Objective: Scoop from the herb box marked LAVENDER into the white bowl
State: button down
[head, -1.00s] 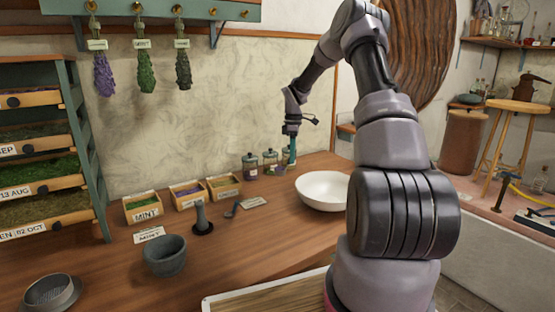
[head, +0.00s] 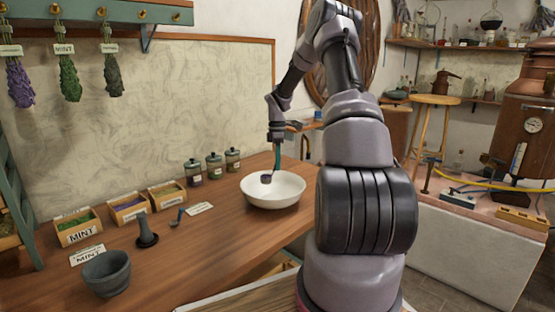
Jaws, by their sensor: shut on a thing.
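My gripper (head: 277,142) is shut on the teal handle of a scoop (head: 277,158). The scoop hangs down with its dark head at the white bowl (head: 284,202), inside its outline. I cannot tell whether the head touches the bowl or what it holds. The herb boxes stand in a row to the left. The middle box (head: 130,217) holds purple herb, which looks like lavender; its label is too small to read. The box marked MINT (head: 82,237) is left of it, and a third box (head: 172,201) is right of it.
Several lidded jars (head: 214,167) stand behind the bowl to the left. A dark pestle (head: 147,234), a small spoon (head: 177,218) and a label card (head: 199,209) lie before the boxes. A grey mortar (head: 107,275) stands at front left. The wooden counter before the bowl is clear.

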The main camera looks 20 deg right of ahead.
jog(key=shift+a+t+h, duration=0.25)
jog(key=shift+t+h, duration=0.25)
jog(key=shift+h, duration=0.4)
jog(key=shift+d+f+t+h, duration=0.1)
jog(key=shift+t+h, duration=0.5)
jog(key=shift+h, duration=0.2)
jog(key=shift+t+h, duration=0.5)
jog(key=shift+h, duration=0.2)
jog(key=t+h, duration=0.2)
jog(key=h, duration=0.1)
jog(key=shift+f, duration=0.1)
jog(key=shift+d+m+t+h, duration=0.1)
jog(key=shift+m+t+h, duration=0.2)
jog(key=shift+t+h, duration=0.75)
jog(key=shift+r, duration=0.2)
